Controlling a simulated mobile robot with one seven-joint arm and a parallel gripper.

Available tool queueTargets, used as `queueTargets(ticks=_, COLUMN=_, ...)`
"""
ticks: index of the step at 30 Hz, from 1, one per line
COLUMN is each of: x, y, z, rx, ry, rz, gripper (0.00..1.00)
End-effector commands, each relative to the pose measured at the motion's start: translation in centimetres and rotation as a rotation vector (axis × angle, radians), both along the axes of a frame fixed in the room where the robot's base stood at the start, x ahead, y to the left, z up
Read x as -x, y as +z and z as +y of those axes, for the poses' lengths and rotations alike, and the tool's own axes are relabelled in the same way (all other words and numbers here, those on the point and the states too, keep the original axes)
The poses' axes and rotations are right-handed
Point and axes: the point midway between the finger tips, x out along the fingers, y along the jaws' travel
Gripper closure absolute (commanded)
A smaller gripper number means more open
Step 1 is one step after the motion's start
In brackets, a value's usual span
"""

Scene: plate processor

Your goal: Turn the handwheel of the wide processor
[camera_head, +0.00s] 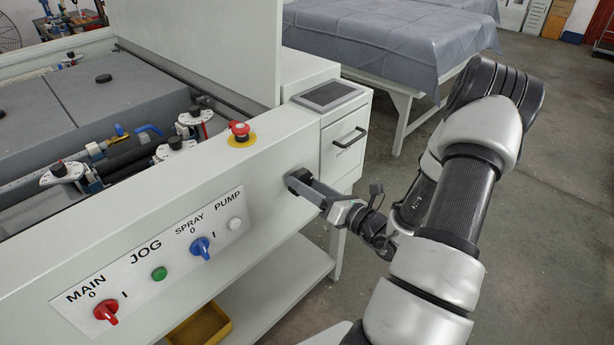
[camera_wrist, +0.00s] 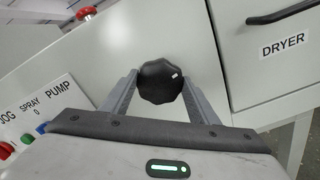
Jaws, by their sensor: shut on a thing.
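The wide processor (camera_head: 262,165) is a pale machine with its top open at the left of the head view. Its handwheel (camera_wrist: 160,82) is a black lobed knob with a small white mark, on the front panel. The handwheel also shows in the head view (camera_head: 297,180), partly covered by my fingers. My gripper (camera_head: 306,187) reaches in from the right, and its two grey fingers stand on either side of the knob. In the wrist view my gripper (camera_wrist: 163,88) is shut on the handwheel, with the knob's front face clear to see.
A red emergency button (camera_head: 240,132) stands above the panel. A label plate (camera_head: 150,260) carries red, green, blue and white controls to the left. The dryer unit (camera_head: 340,148) with a black handle stands close on the right. A cloth-covered table (camera_head: 385,40) is behind.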

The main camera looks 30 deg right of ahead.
Motion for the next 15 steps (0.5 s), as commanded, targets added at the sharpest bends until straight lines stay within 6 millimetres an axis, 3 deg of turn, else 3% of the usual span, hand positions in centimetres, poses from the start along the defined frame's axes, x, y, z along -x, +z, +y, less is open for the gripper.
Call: queueTargets(ticks=15, x=0.07, y=0.10, z=-0.04, rx=-0.403, ry=0.000, rz=0.148, gripper=0.68)
